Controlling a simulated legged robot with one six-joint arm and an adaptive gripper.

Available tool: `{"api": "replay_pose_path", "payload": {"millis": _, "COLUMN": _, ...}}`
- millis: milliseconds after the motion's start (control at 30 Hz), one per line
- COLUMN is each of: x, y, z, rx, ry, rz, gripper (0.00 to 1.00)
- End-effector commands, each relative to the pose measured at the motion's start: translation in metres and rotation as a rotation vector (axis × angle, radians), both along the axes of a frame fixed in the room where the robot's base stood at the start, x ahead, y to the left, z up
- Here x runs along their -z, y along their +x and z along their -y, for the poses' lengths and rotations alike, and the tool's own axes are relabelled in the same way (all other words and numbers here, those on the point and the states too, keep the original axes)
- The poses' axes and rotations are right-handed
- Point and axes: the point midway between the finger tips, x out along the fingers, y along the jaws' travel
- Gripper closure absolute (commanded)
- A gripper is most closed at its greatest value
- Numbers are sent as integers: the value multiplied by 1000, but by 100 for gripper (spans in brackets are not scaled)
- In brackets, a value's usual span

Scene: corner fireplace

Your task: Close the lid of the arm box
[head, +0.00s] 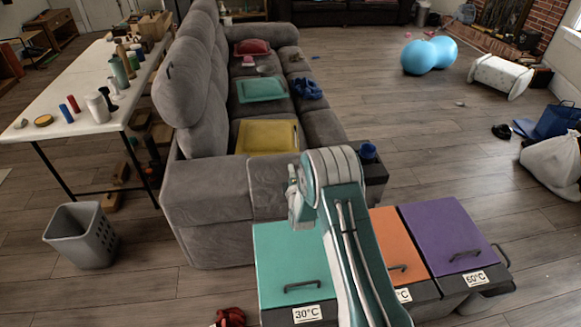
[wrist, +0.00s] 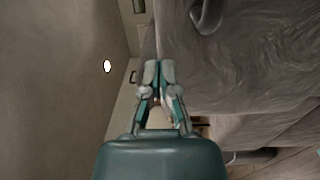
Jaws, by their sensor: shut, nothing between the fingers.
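No box is marked as the arm box, and I cannot tell for sure which one it is. The grey sofa's near arm (head: 205,192) is closed over with grey fabric, and no raised lid shows on it. A small dark box (head: 374,187) stands at the sofa's near right corner with a blue cup-like thing (head: 368,151) at its top; its lid is unclear. My gripper (wrist: 159,68) is shut and empty in the wrist view, with grey fabric (wrist: 240,50) close on its right. In the head view my arm hides part of the sofa front.
Teal (head: 290,262), orange (head: 392,240) and purple (head: 440,232) lidded bins stand shut in front of the sofa. A grey basket (head: 82,236) and a white table (head: 70,128) are at left. A red item (head: 230,318) lies on the floor.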

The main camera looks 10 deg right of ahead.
Motion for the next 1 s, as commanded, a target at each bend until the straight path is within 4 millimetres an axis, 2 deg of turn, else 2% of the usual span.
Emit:
{"api": "replay_pose_path", "payload": {"millis": 200, "x": -1, "y": 17, "z": 0, "rx": 0, "ry": 0, "rz": 1, "gripper": 100}}
{"api": "replay_pose_path", "payload": {"millis": 767, "x": -3, "y": 23, "z": 0, "rx": 0, "ry": 0, "rz": -20, "gripper": 100}}
{"api": "replay_pose_path", "payload": {"millis": 1000, "x": -12, "y": 47, "z": 0, "rx": 0, "ry": 0, "rz": -107, "gripper": 100}}
